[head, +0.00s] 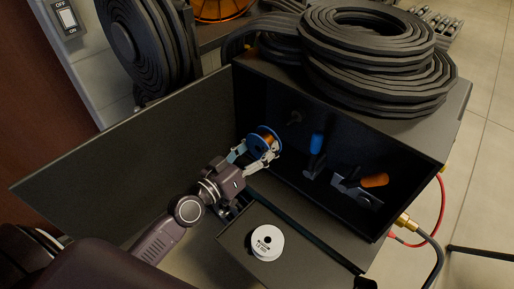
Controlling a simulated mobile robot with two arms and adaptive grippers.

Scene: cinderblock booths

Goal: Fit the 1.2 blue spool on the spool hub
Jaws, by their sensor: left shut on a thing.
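My left gripper (250,155) is shut on the blue spool (254,143), which carries copper-coloured wire. It holds the spool tilted in the open mouth of the dark machine cabinet (372,122), near its left side. Inside, a dim round part (294,117) on the back wall may be the spool hub; it is too dark to be sure. The spool is apart from that part in the picture. A white spool (266,243) with printed text stands on a dark surface in front of the cabinet. My right gripper is not in view.
The cabinet's open door (125,140) spreads left. Inside are a blue-handled lever (317,143) and an orange-handled one (374,180). Coiled black hoses (375,50) lie on top. A brass fitting (404,221) with red and dark hoses sticks out at right.

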